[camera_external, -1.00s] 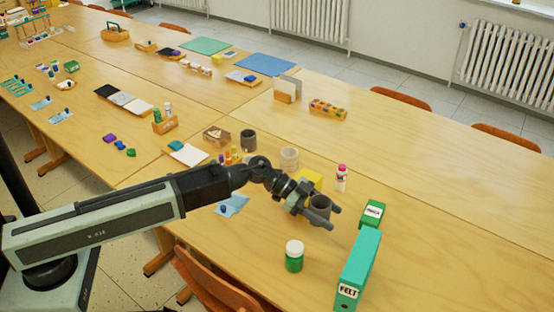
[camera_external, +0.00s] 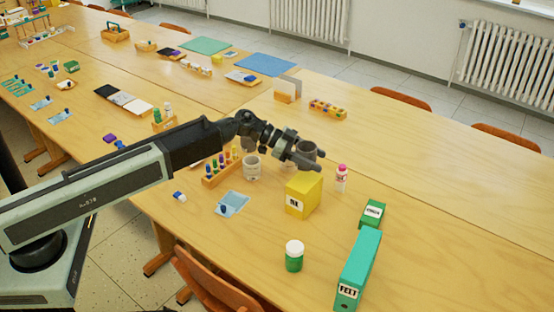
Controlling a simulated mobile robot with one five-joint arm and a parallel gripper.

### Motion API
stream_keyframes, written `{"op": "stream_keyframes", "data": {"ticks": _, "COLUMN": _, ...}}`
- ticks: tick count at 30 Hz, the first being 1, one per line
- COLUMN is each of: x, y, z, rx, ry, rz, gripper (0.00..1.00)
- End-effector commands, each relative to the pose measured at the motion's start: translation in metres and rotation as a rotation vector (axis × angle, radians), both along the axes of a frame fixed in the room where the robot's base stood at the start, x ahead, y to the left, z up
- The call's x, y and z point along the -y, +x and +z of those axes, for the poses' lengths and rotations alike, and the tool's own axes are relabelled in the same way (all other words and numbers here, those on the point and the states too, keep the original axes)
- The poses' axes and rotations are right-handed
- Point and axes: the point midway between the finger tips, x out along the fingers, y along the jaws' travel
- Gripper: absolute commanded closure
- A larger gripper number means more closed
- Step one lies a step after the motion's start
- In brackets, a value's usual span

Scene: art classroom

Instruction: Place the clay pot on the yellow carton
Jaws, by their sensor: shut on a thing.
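The yellow carton (camera_external: 303,197) stands upright on the table with a white label on its front. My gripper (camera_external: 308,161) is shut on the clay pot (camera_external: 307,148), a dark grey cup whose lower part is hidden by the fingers. In the picture the pot is above the carton's top, with a gap between them. Whether it is straight over the carton or behind it, I cannot tell.
A light grey cup (camera_external: 251,168) and a rack of small bottles (camera_external: 220,168) stand left of the carton. A pink-capped bottle (camera_external: 342,178) is close on its right. A green jar (camera_external: 294,256), green box (camera_external: 372,213) and teal FELT binder (camera_external: 357,268) are nearer.

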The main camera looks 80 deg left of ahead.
Motion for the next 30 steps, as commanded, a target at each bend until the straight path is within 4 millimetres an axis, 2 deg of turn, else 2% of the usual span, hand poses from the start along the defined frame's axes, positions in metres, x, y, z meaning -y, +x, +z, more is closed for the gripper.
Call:
{"op": "stream_keyframes", "data": {"ticks": 1, "x": 0.0, "y": 0.0, "z": -0.019, "rx": 0.0, "ry": 0.0, "rz": 0.0, "gripper": 0.92}}
{"op": "stream_keyframes", "data": {"ticks": 8, "x": 0.0, "y": 0.0, "z": -0.026, "rx": 0.0, "ry": 0.0, "rz": 0.0, "gripper": 0.92}}
{"op": "stream_keyframes", "data": {"ticks": 15, "x": 0.0, "y": 0.0, "z": -0.065, "rx": 0.0, "ry": 0.0, "rz": 0.0, "gripper": 0.92}}
{"op": "stream_keyframes", "data": {"ticks": 21, "x": 0.0, "y": 0.0, "z": -0.06, "rx": 0.0, "ry": 0.0, "rz": 0.0, "gripper": 0.92}}
{"op": "stream_keyframes", "data": {"ticks": 26, "x": 0.0, "y": 0.0, "z": -0.064, "rx": 0.0, "ry": 0.0, "rz": 0.0, "gripper": 0.92}}
{"op": "stream_keyframes", "data": {"ticks": 27, "x": 0.0, "y": 0.0, "z": -0.064, "rx": 0.0, "ry": 0.0, "rz": 0.0, "gripper": 0.39}}
{"op": "stream_keyframes", "data": {"ticks": 29, "x": 0.0, "y": 0.0, "z": -0.063, "rx": 0.0, "ry": 0.0, "rz": 0.0, "gripper": 0.23}}
{"op": "stream_keyframes", "data": {"ticks": 30, "x": 0.0, "y": 0.0, "z": -0.063, "rx": 0.0, "ry": 0.0, "rz": 0.0, "gripper": 0.23}}
